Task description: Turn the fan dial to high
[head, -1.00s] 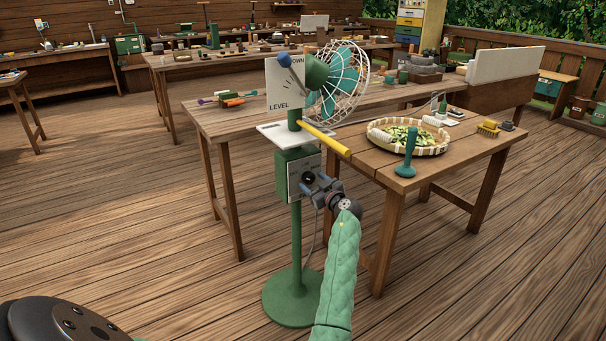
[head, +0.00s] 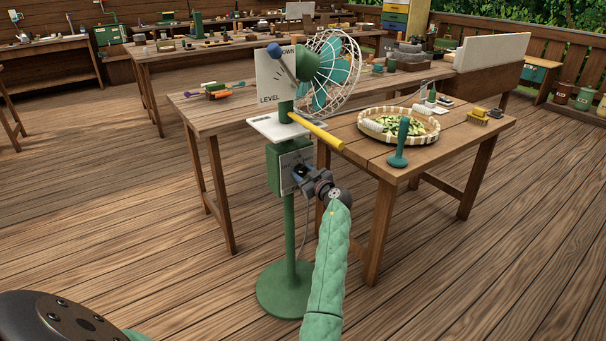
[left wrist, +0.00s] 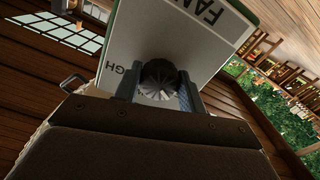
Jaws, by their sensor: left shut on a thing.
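The green pedestal fan (head: 290,230) stands on the deck beside the table. Its control box (head: 275,168) has a pale label plate on the front. My left gripper (head: 301,173) is at that plate, shut on the dark dial. In the left wrist view the ridged dial (left wrist: 160,78) sits between the two fingers (left wrist: 158,88). The plate (left wrist: 180,40) shows "FAN" and the end of a word, "GH"; the rest is hidden. I cannot read the dial's pointer. My right gripper is not in view.
A yellow bar (head: 318,131) sticks out above the box. The wooden table (head: 440,143) stands close behind, with a woven tray (head: 375,139) and a green upright tool (head: 399,145). The fan's wire cage (head: 345,85) is above. Open deck lies to the left.

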